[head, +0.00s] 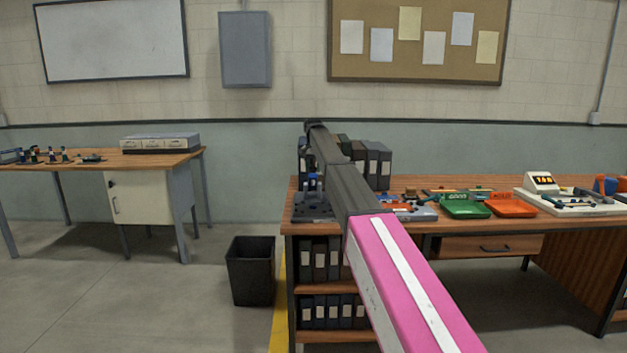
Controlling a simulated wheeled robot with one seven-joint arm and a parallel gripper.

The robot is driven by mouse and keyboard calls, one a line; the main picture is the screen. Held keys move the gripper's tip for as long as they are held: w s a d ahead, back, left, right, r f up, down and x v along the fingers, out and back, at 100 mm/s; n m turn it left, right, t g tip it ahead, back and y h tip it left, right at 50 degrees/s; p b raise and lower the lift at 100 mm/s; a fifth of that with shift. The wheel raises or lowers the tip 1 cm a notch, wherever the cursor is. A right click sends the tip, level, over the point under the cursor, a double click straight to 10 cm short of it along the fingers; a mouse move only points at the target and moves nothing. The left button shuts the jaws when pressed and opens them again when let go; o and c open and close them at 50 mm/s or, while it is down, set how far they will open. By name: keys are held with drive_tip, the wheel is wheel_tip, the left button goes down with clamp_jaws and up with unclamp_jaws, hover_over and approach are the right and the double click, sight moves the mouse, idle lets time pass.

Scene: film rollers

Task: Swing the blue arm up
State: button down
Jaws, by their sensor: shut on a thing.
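A small blue arm (313,181) stands above a dark perforated base plate (312,208) at the left front corner of the right workbench. My arm reaches from the lower right to this corner and bends down at its far end. My gripper (309,172) is small and dark there, at the blue part, and shut on it. The fingertips and the exact grip are too small to make out. My own arm covers part of the area to the right of the blue part, so its full length and tilt cannot be told.
Dark binders (374,160) stand behind the fixture. A green tray (466,206) and an orange tray (511,206) lie to the right on the workbench (420,227). A black bin (251,270) stands on the floor at left. The floor between the two benches is otherwise open.

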drive_tip(key=w+r, duration=0.3)
drive_tip(key=w, duration=1)
drive_tip(key=shift+a+r, duration=0.35)
drive_tip(key=shift+r, duration=0.05)
drive_tip(key=shift+a, duration=0.1)
drive_tip(key=c, duration=0.7)
unclamp_jaws()
drive_tip(key=shift+w+a+f, duration=0.1)
